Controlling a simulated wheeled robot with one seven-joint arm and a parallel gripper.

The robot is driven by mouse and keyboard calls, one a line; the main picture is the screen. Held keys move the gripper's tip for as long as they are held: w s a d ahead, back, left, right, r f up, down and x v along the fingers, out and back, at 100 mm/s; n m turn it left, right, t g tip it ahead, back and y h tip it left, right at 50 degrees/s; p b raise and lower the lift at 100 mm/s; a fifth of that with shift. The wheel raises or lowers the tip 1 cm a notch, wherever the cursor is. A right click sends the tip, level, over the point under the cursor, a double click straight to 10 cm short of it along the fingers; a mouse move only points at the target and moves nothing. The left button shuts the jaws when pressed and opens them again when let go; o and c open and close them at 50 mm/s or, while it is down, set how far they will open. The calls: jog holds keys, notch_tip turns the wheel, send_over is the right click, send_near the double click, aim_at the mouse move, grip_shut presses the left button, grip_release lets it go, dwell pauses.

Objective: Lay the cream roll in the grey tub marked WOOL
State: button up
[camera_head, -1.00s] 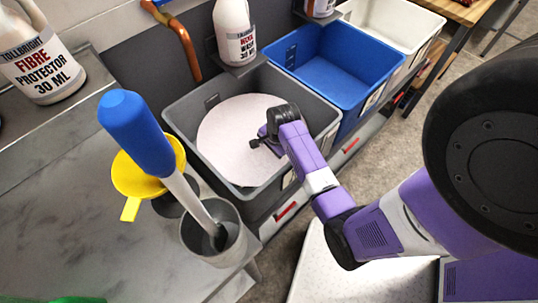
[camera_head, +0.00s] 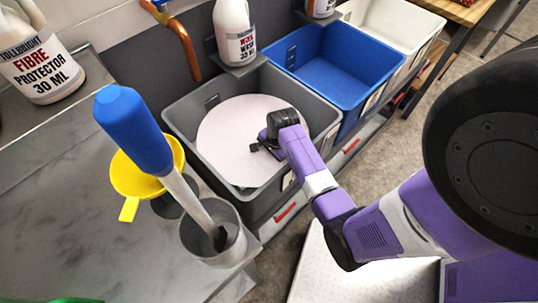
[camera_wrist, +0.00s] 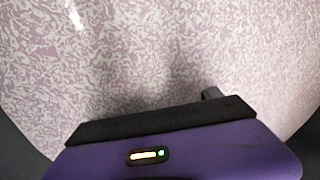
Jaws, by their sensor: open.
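The grey tub (camera_head: 181,118) stands left of the blue tub. No WOOL marking is readable on it. A large, flat, round, pale pinkish-white piece (camera_head: 228,140) with a mottled pattern lies inside the tub. It fills most of the wrist view (camera_wrist: 150,60). I cannot tell whether it belongs to a roll, and no separate cream roll shows. My gripper (camera_head: 262,144) is open, over the right part of the pale piece and inside the tub's outline. I see nothing held in it; whether it touches the surface is unclear.
A blue tub (camera_head: 352,88) and a white tub (camera_head: 412,27) stand beyond. A bottle (camera_head: 234,32) sits on a ledge behind the grey tub. On the near-left counter (camera_head: 90,220) are a blue-handled tool (camera_head: 130,128) in a metal cup (camera_head: 216,232) and a yellow funnel (camera_head: 128,178).

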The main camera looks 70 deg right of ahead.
jog(key=p+v, duration=0.2)
jog(key=v, duration=1)
jog(key=shift+r, duration=0.1)
